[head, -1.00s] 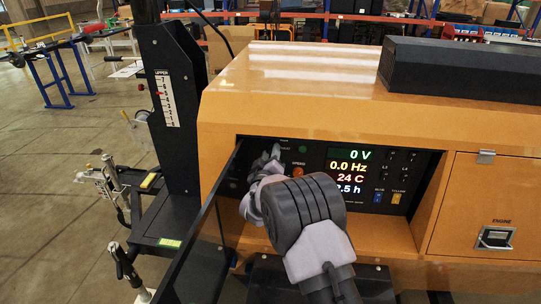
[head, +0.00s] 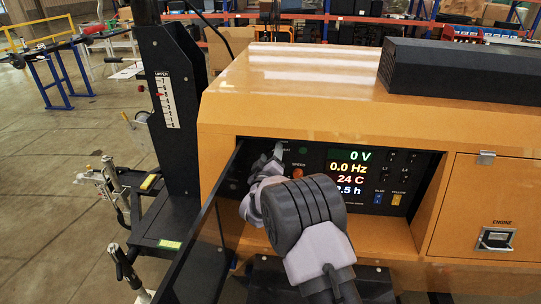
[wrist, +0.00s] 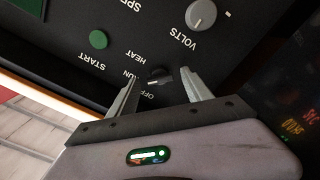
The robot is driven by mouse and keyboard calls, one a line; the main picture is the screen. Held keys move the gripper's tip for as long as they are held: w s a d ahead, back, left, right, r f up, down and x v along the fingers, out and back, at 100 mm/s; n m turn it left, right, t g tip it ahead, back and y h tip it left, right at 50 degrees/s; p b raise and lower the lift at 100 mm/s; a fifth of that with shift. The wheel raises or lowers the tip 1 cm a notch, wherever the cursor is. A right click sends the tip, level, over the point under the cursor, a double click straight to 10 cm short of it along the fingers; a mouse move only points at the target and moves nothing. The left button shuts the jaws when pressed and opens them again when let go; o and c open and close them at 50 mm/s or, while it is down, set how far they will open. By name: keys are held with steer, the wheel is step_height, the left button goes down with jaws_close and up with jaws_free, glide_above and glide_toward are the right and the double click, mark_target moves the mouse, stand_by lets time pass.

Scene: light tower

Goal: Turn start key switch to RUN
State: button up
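The start key switch (wrist: 160,76) is a small dark knob on the black control panel, seen upside down in the wrist view. The words OFF, RUN, HEAT and START are printed around and beside it; its exact pointing is hard to tell. My gripper (wrist: 161,84) is open, with one finger on each side of the switch and a visible gap to it. Whether the fingertips reach as deep as the key is unclear. In the head view my gripper (head: 270,157) is at the left part of the panel and hides the switch.
A green button (wrist: 98,40) and a grey VOLTS knob (wrist: 202,14) are near the switch. A lit display (head: 352,172) is to the right of my gripper. The open dark panel door (head: 205,235) stands close on the left. The orange housing (head: 290,95) surrounds the recess.

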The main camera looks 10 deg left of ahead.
steer(key=s+p, duration=0.1)
steer(key=s, duration=1.6)
steer(key=shift+s+a, duration=0.25)
steer(key=s+d+r+m+g+y+b, duration=0.3)
steer(key=s+d+r+m+g, duration=0.35)
steer(key=d+r+m, duration=0.35)
steer(key=s+d+f+m+g+b, duration=0.1)
steer(key=s+d, duration=0.3)
steer(key=s, duration=0.9)
steer(key=s+d+f+m+g+b, duration=0.1)
steer(key=s+d+f+m+g, duration=0.1)
steer(key=s, duration=1.1)
steer(key=d+f+g, duration=0.1)
steer(key=d+g, duration=0.1)
steer(key=d, duration=0.1)
steer(key=shift+s+g, duration=0.2)
steer(key=shift+g, duration=0.15)
